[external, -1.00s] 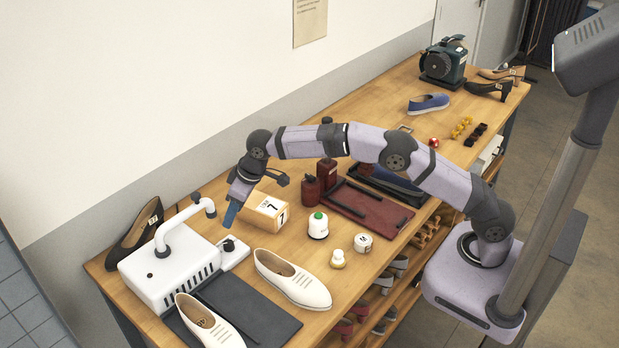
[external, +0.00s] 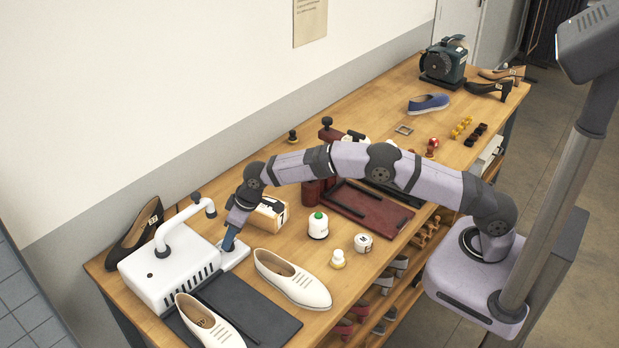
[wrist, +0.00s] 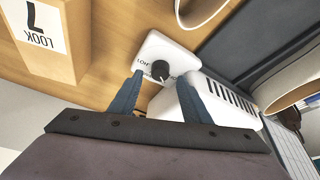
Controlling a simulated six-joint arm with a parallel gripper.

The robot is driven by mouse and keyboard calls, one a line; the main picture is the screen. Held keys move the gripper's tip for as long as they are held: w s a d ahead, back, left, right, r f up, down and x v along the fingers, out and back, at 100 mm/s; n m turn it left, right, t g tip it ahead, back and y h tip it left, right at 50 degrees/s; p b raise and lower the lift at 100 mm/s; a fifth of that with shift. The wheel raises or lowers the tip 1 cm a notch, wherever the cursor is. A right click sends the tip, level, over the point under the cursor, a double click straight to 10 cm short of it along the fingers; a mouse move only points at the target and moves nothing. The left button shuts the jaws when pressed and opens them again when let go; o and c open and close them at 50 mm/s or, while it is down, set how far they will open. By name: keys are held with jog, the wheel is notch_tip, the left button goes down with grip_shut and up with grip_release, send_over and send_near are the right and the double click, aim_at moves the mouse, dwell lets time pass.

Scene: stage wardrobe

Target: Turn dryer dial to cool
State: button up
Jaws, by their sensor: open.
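The white dryer (external: 172,268) stands at the near left end of the bench, with a bent white pipe on top and a vented front. Its small control panel (wrist: 155,50) carries a black round dial (wrist: 160,69) with printed labels, partly legible as "HOT". My gripper (external: 230,243) points down over the panel and hides the dial in the external view. In the wrist view my gripper (wrist: 163,80) is open, its two blue fingers on either side of the dial. I cannot tell whether they touch it.
A wooden block marked 7 (external: 268,214) stands just beside my gripper. A cream shoe (external: 292,279) lies in front of the panel, and another (external: 208,322) lies on a dark mat (external: 262,318). A black shoe (external: 135,235) is behind the dryer.

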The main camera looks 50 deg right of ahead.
jog(key=shift+p+x, duration=0.35)
jog(key=shift+x, duration=1)
jog(key=c, duration=1)
